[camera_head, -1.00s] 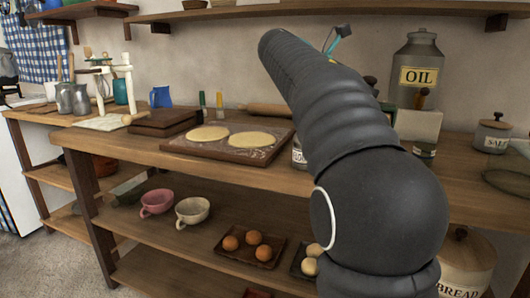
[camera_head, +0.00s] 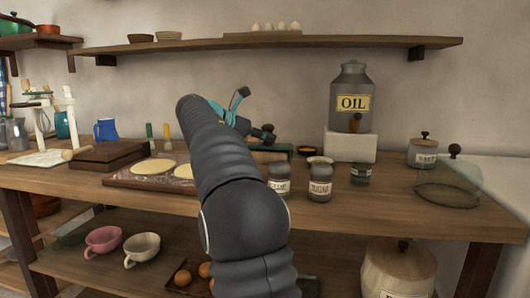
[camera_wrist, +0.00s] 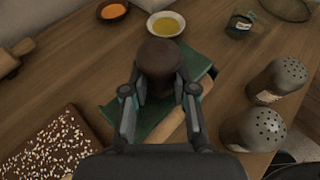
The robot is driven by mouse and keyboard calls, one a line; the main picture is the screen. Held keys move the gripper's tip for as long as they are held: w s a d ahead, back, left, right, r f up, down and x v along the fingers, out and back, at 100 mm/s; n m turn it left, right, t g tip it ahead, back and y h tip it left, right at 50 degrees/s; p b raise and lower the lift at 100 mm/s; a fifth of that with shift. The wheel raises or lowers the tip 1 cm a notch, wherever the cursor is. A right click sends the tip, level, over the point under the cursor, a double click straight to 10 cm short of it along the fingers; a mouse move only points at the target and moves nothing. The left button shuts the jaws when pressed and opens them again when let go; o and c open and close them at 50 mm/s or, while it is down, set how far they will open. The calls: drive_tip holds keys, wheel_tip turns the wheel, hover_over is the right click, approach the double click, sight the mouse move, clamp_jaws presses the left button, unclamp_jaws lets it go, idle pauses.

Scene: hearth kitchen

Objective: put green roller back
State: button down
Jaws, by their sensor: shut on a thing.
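My gripper (camera_wrist: 158,82) is shut on a dark brown, round-topped thing (camera_wrist: 160,57), seen from above in the wrist view. Below it, a flat green thing (camera_wrist: 197,70) lies on the table, with a pale wooden bar (camera_wrist: 168,130) along its edge. I cannot tell whether the held thing touches them. In the head view my gripper (camera_head: 262,130) is above the table, left of the oil jar, with the dark held thing at its end. I cannot make out a green roller for certain. A green-handled tool (camera_head: 149,130) stands by the wall.
Labelled jars (camera_head: 320,184) stand close to the right of my arm. The oil jar (camera_head: 351,95) stands on a white block (camera_head: 350,146). Orange (camera_wrist: 113,11) and yellow (camera_wrist: 166,24) bowls are beyond the gripper. A board with dough (camera_head: 120,181) lies left. A glass cover (camera_head: 447,188) is right.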

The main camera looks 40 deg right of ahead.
sight(264, 154)
drive_tip(key=shift+w+d+f, duration=0.3)
drive_tip(key=shift+w+d, duration=0.05)
drive_tip(key=shift+f+b, duration=0.7)
drive_tip(key=shift+f, duration=1.25)
drive_tip(key=shift+f, duration=0.25)
drive_tip(key=shift+a+f, duration=0.1)
drive_tip(key=shift+f, duration=0.45)
drive_tip(key=c, duration=0.9)
unclamp_jaws()
drive_tip(key=shift+f, duration=0.15)
drive_tip(key=shift+r, duration=0.3)
drive_tip(key=v, duration=0.6)
drive_tip(key=r+p+v, duration=0.1)
drive_tip(key=v, duration=0.5)
drive_tip(key=shift+p, duration=0.3)
